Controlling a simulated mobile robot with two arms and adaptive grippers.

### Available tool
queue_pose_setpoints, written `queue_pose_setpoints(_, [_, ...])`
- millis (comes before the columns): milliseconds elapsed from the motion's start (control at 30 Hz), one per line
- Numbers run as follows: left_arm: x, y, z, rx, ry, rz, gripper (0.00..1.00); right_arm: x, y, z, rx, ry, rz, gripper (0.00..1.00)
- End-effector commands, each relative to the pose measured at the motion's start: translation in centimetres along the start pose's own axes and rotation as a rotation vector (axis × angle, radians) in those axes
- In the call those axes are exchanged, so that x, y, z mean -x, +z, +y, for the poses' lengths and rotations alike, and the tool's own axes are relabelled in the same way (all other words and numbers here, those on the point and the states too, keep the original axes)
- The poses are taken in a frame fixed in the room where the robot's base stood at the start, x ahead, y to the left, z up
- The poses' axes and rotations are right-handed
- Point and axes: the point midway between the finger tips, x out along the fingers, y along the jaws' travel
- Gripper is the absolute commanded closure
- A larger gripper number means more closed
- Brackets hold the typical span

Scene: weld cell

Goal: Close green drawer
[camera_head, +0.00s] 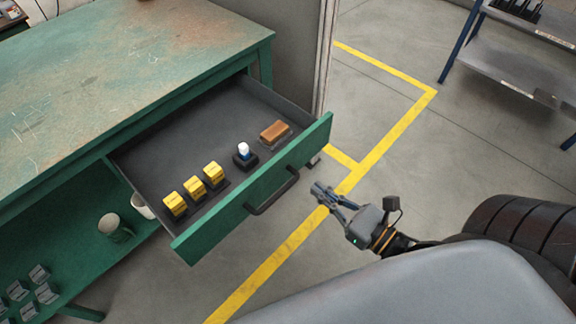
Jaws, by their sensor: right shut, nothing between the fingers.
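The green drawer (215,232) is pulled far out of the green workbench (130,70). Its front panel carries a dark bar handle (272,192). Inside stand several yellow boxes (195,187), a small white-topped bottle (243,149) in a dark holder, and a brown block (274,131). My right gripper (318,187) is shut and empty. It shows just to the right of the drawer front, apart from the handle, with its fingertips pointing toward it. My left gripper is not in view.
Below the drawer, a green shelf (75,240) holds cups (113,226) and several small grey items. A metal rack (515,55) stands at the upper right. Yellow lines (400,122) mark the open concrete floor in front of the drawer.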

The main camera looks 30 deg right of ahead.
Motion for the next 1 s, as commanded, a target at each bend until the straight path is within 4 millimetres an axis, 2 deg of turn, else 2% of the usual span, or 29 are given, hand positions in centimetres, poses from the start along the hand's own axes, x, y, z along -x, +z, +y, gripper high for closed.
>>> queue_pose_setpoints(33, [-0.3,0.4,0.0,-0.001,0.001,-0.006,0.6,-1.3,0.4,0.0,0.003,0.005,-0.005,1.0])
queue_pose_setpoints(200, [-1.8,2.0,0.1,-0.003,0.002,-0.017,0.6,-4.9,0.3,0.0,0.001,0.003,-0.003,1.0])
queue_pose_setpoints(400, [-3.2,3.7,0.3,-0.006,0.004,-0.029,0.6,-8.1,0.2,0.0,-0.001,0.001,-0.002,1.0])
queue_pose_setpoints(600, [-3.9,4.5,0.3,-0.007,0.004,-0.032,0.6,-9.5,0.0,0.0,-0.003,-0.001,0.0,1.0])
queue_pose_setpoints(1000, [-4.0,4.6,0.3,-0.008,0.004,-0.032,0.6,-9.7,0.0,-0.1,-0.003,-0.001,0.0,1.0])
